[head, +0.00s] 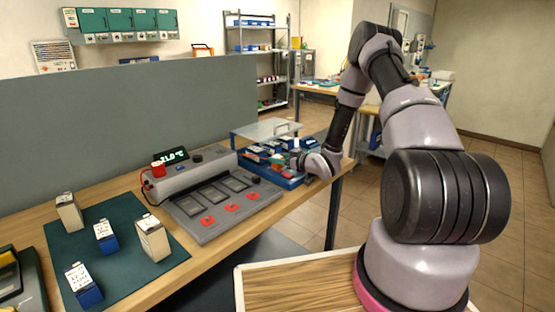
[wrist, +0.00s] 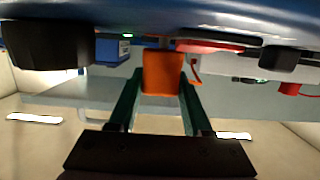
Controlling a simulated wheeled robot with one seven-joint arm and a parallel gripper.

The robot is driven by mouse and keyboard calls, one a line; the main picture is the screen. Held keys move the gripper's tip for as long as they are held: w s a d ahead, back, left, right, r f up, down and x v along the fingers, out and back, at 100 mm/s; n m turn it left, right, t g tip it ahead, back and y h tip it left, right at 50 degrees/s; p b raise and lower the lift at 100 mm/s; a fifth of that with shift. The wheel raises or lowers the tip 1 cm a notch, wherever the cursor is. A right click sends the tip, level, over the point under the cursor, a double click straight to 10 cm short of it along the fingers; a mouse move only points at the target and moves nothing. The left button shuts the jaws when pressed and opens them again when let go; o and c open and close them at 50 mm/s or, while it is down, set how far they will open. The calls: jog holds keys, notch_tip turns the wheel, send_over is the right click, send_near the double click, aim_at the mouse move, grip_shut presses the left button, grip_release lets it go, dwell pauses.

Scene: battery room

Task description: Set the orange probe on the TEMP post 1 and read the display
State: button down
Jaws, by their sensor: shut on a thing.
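My gripper (wrist: 160,88) is shut on the orange probe (wrist: 162,73), which shows as an orange block between its two dark green fingers in the wrist view. I cannot make out any TEMP label or post 1, nor whether the probe touches anything.
A clear raised cover (head: 265,129) stands over the blue unit. A red piece (head: 158,169) is at the tester's left. White and blue batteries stand on a dark green mat (head: 122,262) at the left. A grey partition (head: 120,110) runs behind the bench.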

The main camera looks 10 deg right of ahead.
jog(key=shift+f, duration=0.65)
jog(key=c, duration=0.6)
grip_release()
jog(key=shift+d, duration=0.1)
jog(key=shift+v, duration=5.4)
jog(key=shift+r, duration=0.1)
